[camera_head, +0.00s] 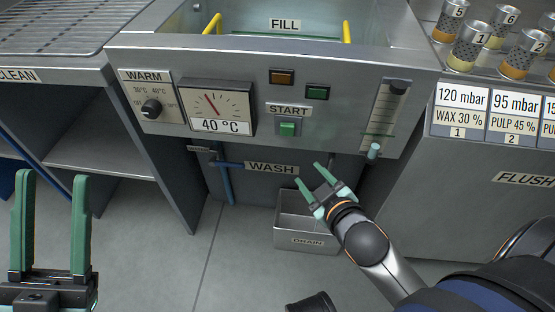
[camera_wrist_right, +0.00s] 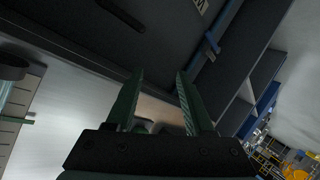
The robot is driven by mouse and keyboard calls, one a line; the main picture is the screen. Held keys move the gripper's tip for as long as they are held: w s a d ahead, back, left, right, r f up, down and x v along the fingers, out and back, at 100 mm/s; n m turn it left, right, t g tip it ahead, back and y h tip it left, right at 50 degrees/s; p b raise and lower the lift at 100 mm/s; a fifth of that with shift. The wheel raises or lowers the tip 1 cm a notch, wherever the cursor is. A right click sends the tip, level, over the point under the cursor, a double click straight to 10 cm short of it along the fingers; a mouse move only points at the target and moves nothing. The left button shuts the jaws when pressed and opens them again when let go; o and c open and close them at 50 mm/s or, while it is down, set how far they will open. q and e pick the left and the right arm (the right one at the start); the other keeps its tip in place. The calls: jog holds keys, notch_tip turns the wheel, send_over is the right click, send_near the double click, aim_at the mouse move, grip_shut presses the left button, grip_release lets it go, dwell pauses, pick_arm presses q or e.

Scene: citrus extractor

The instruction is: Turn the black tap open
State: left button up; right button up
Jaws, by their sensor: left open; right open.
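A dark bar, which may be the black tap, shows against the dark recess in the right wrist view (camera_wrist_right: 120,15). In the head view a thin dark upright part (camera_head: 332,166) stands right of the WASH label, close behind my right gripper; I cannot make out a handle on it. My right gripper (camera_head: 309,174) is open and empty in front of the recess, above the drain box. Its two green fingers also show in the right wrist view (camera_wrist_right: 158,78), with nothing between them. My left gripper (camera_head: 52,180) is open and empty at the lower left, away from the machine.
The metal front panel (camera_head: 345,95) overhangs the recess; it carries a green START button (camera_head: 288,129), a dial (camera_head: 217,105) and a sight gauge (camera_head: 385,108). A blue pipe (camera_head: 226,178) runs left of the WASH label. The DRAIN box (camera_head: 306,240) stands on the floor.

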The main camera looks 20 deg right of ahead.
jog(key=s+a+r+n+t+y+b, duration=0.1)
jog(key=a+r+t+y+b, duration=0.1)
jog(key=a+r+t+y, duration=0.3)
jog(key=shift+a+r+y+b, duration=0.3)
jog(key=shift+a+r+y, duration=0.4)
jog(key=shift+a+r, duration=2.05)
jog(key=shift+d+r, duration=0.85)
jog(key=shift+d, duration=0.05)
